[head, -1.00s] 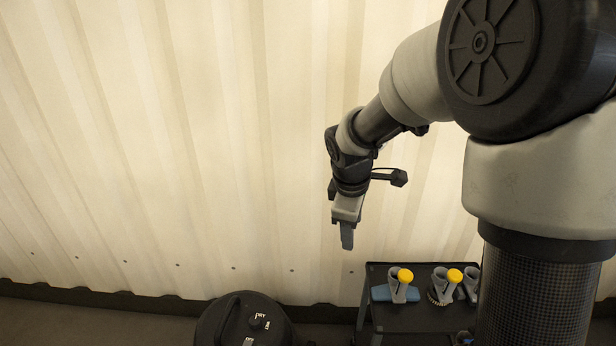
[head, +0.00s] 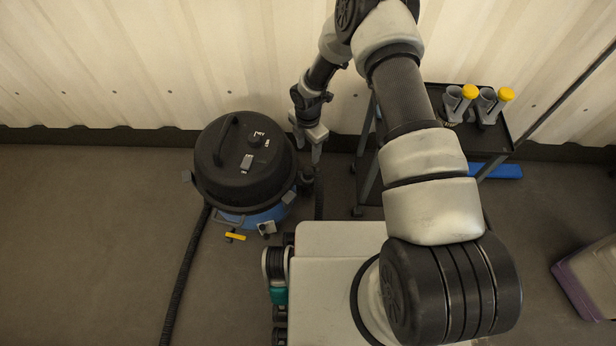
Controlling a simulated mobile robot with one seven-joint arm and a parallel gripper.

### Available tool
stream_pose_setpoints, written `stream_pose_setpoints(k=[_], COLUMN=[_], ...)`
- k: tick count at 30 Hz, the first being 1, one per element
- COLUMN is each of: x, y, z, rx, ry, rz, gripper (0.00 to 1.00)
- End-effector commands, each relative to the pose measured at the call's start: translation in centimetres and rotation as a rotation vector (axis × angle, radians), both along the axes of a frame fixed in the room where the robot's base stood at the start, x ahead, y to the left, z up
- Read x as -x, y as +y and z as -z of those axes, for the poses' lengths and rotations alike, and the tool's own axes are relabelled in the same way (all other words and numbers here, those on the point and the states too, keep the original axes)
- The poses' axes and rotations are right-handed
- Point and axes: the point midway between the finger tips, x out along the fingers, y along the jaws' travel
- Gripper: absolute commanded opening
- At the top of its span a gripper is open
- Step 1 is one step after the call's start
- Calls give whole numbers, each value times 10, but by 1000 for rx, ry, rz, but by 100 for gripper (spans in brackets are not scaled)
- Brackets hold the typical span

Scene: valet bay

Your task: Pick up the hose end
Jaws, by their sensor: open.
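A black hose (head: 187,265) runs over the floor from the left side of the vacuum cleaner (head: 243,168) and leaves the picture at the bottom. I cannot make out a free hose end; it may be outside the view. A short dark upright piece (head: 319,198) stands right of the vacuum; I cannot tell whether it is hose. The vacuum has a black lid and a blue tank. My gripper (head: 316,154) points down, open, just right of the lid. I see nothing held in it. Its gap is too small to see clearly.
A dark cart (head: 506,137) stands right behind my arm, carrying grey holders with yellow-capped tools (head: 470,91). A blue item (head: 497,170) shows at the cart's right. A purple-and-grey box (head: 590,280) lies at the right edge. The corrugated wall is close behind. Floor at left is clear.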

Motion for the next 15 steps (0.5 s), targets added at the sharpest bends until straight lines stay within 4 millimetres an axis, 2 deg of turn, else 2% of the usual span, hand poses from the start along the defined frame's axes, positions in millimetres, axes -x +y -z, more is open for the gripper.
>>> stream_pose_setpoints(k=[1,6,10,15], x=[1,2,1,1], y=[0,0,0,0], z=[16,51,68,76], rx=[1,1,1,0], ry=[2,3,1,0], rz=[0,2,3,3], gripper=[50,50,50,50])
